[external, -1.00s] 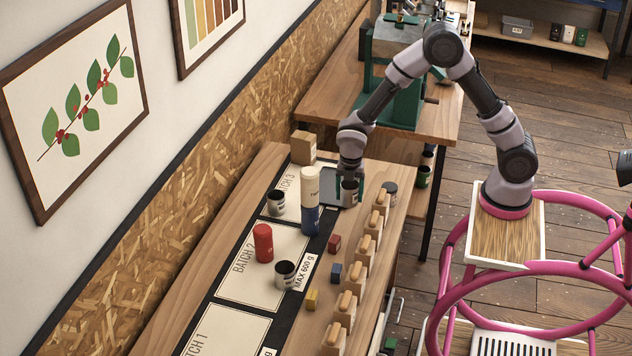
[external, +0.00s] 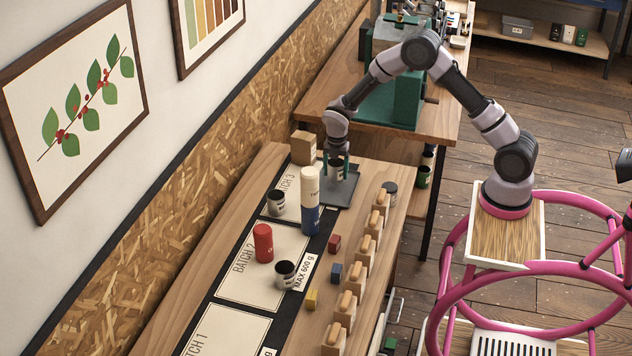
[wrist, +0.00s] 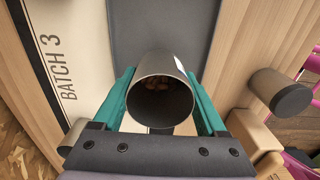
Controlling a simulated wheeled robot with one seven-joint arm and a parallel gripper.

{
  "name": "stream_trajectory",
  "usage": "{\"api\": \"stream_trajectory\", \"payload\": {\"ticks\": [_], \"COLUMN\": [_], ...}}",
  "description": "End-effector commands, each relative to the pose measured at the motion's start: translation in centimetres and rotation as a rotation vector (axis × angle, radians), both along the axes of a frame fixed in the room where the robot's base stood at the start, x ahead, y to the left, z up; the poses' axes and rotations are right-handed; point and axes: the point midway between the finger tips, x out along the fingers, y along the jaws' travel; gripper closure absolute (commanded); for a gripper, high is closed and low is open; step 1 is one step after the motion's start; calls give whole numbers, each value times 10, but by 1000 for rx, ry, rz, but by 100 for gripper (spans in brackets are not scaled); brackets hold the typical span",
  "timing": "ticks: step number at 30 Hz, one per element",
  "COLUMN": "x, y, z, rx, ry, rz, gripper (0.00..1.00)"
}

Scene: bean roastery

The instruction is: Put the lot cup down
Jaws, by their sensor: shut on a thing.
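My gripper (external: 337,163) is shut on the lot cup (external: 338,174), a small metallic cup with a dark band. In the wrist view the cup (wrist: 163,62) sits between the teal fingers, its mouth toward the camera, with brown beans inside. The cup is over the far part of a dark grey pad (external: 342,198), which also shows in the wrist view (wrist: 160,22). I cannot tell whether the cup's bottom touches the pad. The batch 3 panel (wrist: 72,50) lies left of the pad.
Similar cups stand on batch 3 (external: 277,202) and batch 2 (external: 285,274). A tall cream-and-blue canister (external: 310,205) stands close left of the pad, a red canister (external: 263,242) nearer. A wooden box (external: 304,147) is behind. Wooden blocks (external: 358,275) line the right edge.

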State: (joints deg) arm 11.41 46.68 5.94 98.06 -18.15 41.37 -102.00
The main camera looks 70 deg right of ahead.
Motion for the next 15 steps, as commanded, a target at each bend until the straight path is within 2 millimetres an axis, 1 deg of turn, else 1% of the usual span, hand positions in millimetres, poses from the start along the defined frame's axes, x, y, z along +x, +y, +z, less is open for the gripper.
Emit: {"api": "stream_trajectory", "payload": {"ticks": [4, 6, 9, 15], "x": [0, 0, 0, 0], "y": [0, 1, 1, 0], "z": [-14, -25, -37, -38], "rx": [0, 1, 0, 0], "ry": [2, 2, 0, -1], "rz": [0, 1, 1, 1], "gripper": [87, 87, 87, 87]}}
